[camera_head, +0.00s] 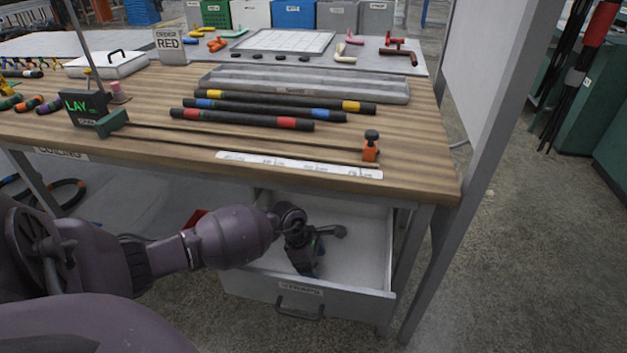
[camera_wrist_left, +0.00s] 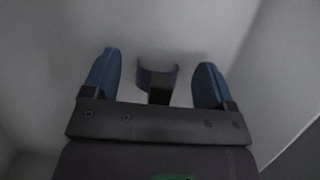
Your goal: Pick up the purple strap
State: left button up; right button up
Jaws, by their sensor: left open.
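The purple strap (camera_wrist_left: 157,75) shows in the left wrist view as a small dark purple curved band. It lies on the pale floor of the open drawer (camera_head: 362,262). My left gripper (camera_head: 310,272) reaches down into the drawer in the head view. In the left wrist view its blue fingers (camera_wrist_left: 156,85) are open, one on each side of the strap with gaps, not touching it. I cannot tell how far above the drawer floor the fingertips are. In the head view I cannot make out the strap. My right gripper is not in view.
The wooden bench (camera_head: 420,165) overhangs the drawer's back. The drawer's front wall (camera_head: 310,300) with its handle stands close to my left gripper. Black hoses with coloured bands (camera_head: 245,119) and a grey tray (camera_head: 310,82) lie on the bench. The drawer's right side is clear.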

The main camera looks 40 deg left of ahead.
pick_arm(q)
jog(key=shift+r, duration=0.1)
jog(key=c, duration=1)
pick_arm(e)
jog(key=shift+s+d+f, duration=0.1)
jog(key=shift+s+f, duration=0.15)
